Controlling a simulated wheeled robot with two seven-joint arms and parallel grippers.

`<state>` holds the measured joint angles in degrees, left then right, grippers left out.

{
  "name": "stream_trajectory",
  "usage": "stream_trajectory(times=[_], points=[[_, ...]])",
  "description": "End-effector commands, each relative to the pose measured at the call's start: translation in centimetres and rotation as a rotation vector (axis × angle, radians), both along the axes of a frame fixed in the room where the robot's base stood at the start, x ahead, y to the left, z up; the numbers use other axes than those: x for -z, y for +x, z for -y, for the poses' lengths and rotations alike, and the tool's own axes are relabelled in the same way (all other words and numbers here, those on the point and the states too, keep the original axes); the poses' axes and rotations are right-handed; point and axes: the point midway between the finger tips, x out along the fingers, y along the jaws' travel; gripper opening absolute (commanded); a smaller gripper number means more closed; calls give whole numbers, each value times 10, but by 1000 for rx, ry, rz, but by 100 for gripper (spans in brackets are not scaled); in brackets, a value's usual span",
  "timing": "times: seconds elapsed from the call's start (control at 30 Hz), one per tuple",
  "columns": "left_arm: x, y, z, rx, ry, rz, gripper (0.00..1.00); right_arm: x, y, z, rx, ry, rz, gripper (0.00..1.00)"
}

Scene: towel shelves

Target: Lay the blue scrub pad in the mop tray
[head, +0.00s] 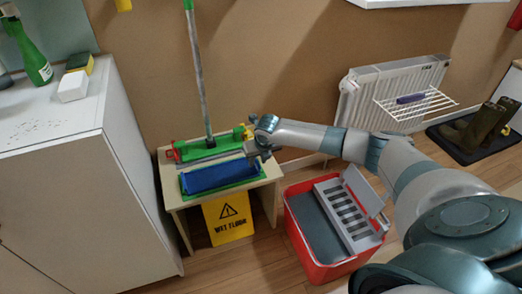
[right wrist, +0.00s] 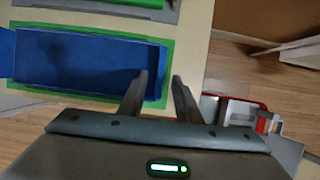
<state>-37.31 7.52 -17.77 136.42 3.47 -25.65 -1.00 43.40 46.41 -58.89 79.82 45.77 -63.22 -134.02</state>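The blue scrub pad (head: 210,177) lies flat over the green-rimmed mop tray (head: 237,182) on a small wooden table. In the right wrist view the pad (right wrist: 80,60) covers most of the tray's inside, and blue reaches over the tray's left end. The tray's green rim (right wrist: 90,97) shows along the near side there. My left gripper is out of view.
A green mop (head: 190,146) with an upright grey handle stands behind the tray. A yellow wet-floor sign (head: 228,218) is at the table's front. A red bucket (head: 302,240) with a grey insert stands right of the table. A white cabinet (head: 75,190) stands close on the left.

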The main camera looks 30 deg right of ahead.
Motion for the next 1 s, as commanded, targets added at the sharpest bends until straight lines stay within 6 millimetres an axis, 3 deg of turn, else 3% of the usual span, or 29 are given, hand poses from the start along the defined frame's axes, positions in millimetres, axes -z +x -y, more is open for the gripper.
stream_trajectory(times=[0.27, 0.8, 1.0], points=[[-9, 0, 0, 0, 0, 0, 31, -31, -10, -2, -1, 0, 3, 31], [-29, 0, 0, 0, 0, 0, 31, -129, -48, -10, -1, -1, 3, 31], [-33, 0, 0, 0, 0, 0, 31, -151, -58, -12, -1, 0, 1, 31]])
